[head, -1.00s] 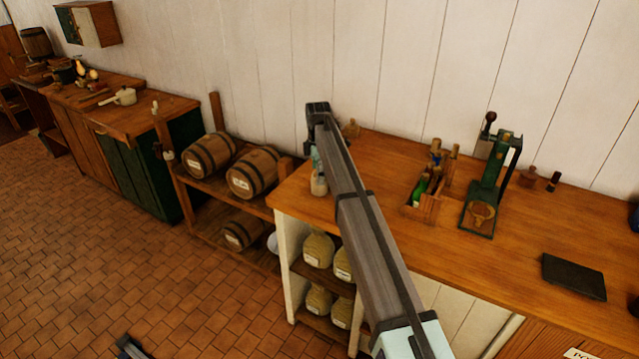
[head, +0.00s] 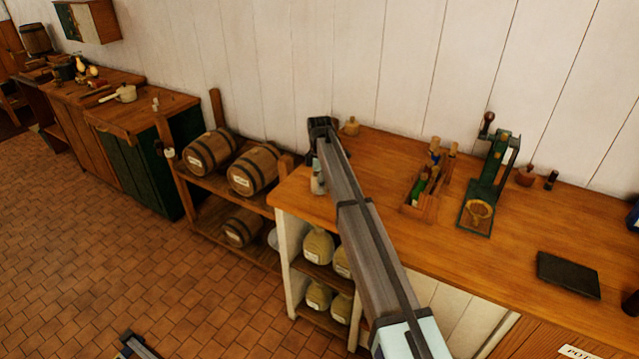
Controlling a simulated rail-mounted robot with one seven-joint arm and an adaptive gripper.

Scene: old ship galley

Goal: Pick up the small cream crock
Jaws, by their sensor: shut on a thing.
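The small cream crock (head: 317,185) is at the left end of the wooden counter (head: 375,215), just left of my arm. Its right side is hidden by the arm. My gripper (head: 317,169) points down from the wrist and is shut on the upper part of the crock. The fingers are small and mostly hidden by my arm. I cannot tell whether the crock's base touches the counter.
A bottle crate (head: 427,190), a green press (head: 489,190) and a dark slab (head: 571,275) stand to the right. A small brown pot (head: 351,126) is behind the wrist. Barrels (head: 254,170) lie on a rack to the left. The counter's front middle is clear.

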